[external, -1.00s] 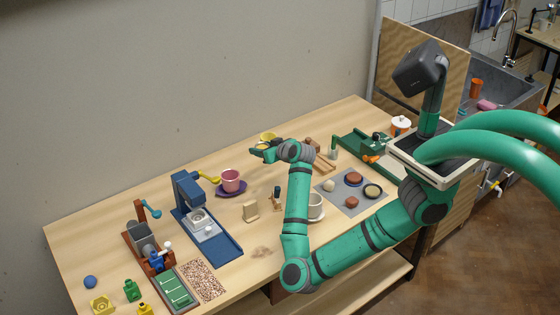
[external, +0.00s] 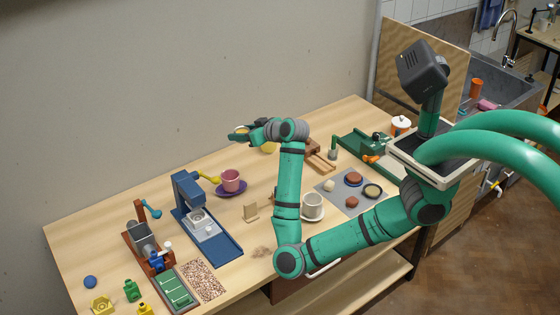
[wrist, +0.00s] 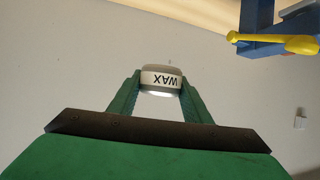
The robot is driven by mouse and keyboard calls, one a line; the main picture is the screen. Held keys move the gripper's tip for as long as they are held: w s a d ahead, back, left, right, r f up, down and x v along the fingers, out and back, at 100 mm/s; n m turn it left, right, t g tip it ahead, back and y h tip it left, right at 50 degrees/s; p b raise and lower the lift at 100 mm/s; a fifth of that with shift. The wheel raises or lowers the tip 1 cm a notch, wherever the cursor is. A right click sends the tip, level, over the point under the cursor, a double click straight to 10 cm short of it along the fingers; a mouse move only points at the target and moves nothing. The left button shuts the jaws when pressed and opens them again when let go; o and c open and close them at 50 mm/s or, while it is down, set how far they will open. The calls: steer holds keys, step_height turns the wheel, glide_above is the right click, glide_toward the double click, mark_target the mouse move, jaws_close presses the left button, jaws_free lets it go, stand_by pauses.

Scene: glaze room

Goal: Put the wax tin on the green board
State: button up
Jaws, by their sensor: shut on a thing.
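The wax tin (wrist: 162,78), pale with a white band reading WAX, is between the fingers of my gripper (wrist: 160,88) in the wrist view. The gripper is shut on it. In the external view my gripper (external: 246,132) holds the tin (external: 240,130) above the back of the table, and the fingers partly hide it. A green board (external: 358,142) under a green device lies at the right back of the table, well to the right of the gripper. My arm stands between them.
A blue machine (external: 189,194) with a yellow handle stands left of the gripper, next to a pink cup (external: 231,179). A yellow item (external: 269,147) and a wooden rack (external: 321,161) are near my forearm. A grey mat (external: 343,201) holds several small items. A white cup (external: 312,203) stands nearby.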

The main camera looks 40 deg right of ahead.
steer(key=s+a+r+n+g+y, duration=0.15)
steer(key=s+a+n+y, duration=0.25)
steer(key=s+a, duration=0.55)
steer(key=s+a+n+g+y, duration=0.3)
steer(key=s+a, duration=0.3)
steer(key=a, duration=0.7)
steer(key=s+a+f+n+g+y, duration=0.1)
steer(key=s+a+f+n+g, duration=0.15)
steer(key=s, duration=0.35)
steer(key=s+a+f+n+g+y, duration=0.1)
steer(key=s+a+n, duration=0.1)
steer(key=s+a, duration=0.35)
steer(key=s+a+f+n+g+y, duration=0.1)
steer(key=s+a+f+n+g, duration=0.1)
steer(key=s, duration=0.5)
glide_above(173, 288)
steer(key=shift+m, duration=0.25)
steer(key=f, duration=0.9)
steer(key=s+d+f, duration=0.1)
steer(key=f, duration=0.3)
steer(key=shift+f, duration=0.2)
steer(key=shift+w+a+f, duration=0.25)
steer(key=shift+a+f, duration=0.1)
steer(key=shift+f, duration=0.05)
steer(key=shift+w+a+f, duration=0.15)
steer(key=shift+f, duration=1.65)
steer(key=shift+f, duration=0.15)
